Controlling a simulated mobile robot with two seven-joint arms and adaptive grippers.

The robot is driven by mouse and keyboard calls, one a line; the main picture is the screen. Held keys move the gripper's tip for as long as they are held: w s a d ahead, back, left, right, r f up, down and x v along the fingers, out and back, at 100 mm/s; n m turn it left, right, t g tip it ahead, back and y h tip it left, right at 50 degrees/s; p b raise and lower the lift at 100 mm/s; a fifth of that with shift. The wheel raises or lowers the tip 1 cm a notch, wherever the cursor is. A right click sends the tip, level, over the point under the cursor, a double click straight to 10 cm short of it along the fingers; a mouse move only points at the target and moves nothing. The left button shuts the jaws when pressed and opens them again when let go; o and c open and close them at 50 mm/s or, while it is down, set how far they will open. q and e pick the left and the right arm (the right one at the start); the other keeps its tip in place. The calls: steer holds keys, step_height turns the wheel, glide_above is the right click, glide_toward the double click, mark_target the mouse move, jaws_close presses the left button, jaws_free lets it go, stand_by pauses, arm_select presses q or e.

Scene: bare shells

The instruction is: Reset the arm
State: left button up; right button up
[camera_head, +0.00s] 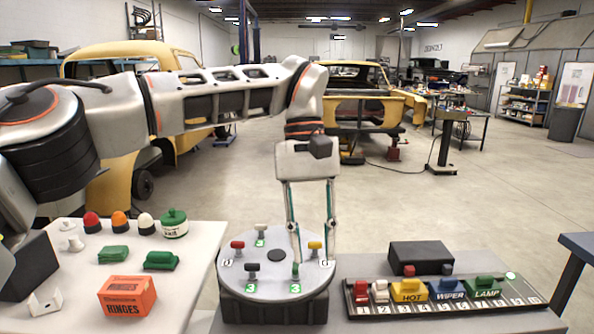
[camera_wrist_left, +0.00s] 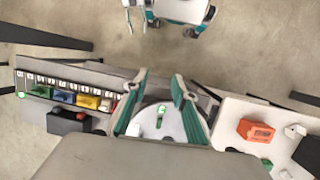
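My left arm reaches in from the left in the head view. My left gripper (camera_head: 313,261) points down over a round grey dial plate (camera_head: 274,285) on a dark base. Its two fingers are apart with nothing held between them. The left fingertip shows close to a green knob (camera_head: 295,271) on the plate; contact cannot be told. In the left wrist view the fingers (camera_wrist_left: 158,92) are spread above the plate (camera_wrist_left: 150,124). My right gripper is not clearly seen.
A white table (camera_head: 80,300) at left holds an orange hinges box (camera_head: 127,296), green items and several coloured-top pieces. At right, a numbered rack (camera_head: 440,306) holds coloured blocks, with a black box (camera_head: 420,255) behind. Open floor and car shells lie beyond.

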arm_select(q)
steer(key=s+d+f+n+g+h, duration=0.3)
steer(key=s+d+f+g+h, duration=0.3)
steer(key=s+d+f, duration=0.65)
steer(key=d+r+n+g+h, duration=0.1)
steer(key=d+r+n+h, duration=0.4)
steer(key=d+n+h, duration=0.4)
steer(key=w+a+f+n+t+h, duration=0.2)
steer(key=w+a+n+t+h, duration=0.25)
steer(key=n+t, duration=0.6)
steer(key=w+a+f+n+t+h, duration=0.1)
steer(key=w+a+n+t+h, duration=0.45)
steer(key=n, duration=0.75)
steer(key=w+a+f+n+t+y, duration=0.2)
steer(key=a+f+n+t+y, duration=0.4)
steer(key=f+n, duration=0.25)
steer(key=w+a+f+n+t+y, duration=0.2)
steer(key=a+f+n+t+y, duration=0.3)
steer(key=f+n+y, duration=0.3)
steer(key=s+a+f+n+g+y, duration=0.3)
steer(key=s+a+f+n, duration=0.5)
steer(key=a+f, duration=0.3)
steer(key=s+a+f+n+g+y, duration=0.3)
steer(key=s+a+f+n+y, duration=0.3)
steer(key=s+a+f, duration=0.4)
step_height(320, 180, down, 4)
steer(key=shift+s+a+f+n, duration=0.15)
steer(key=shift+s+a+n, duration=0.15)
steer(key=shift+a+n, duration=0.75)
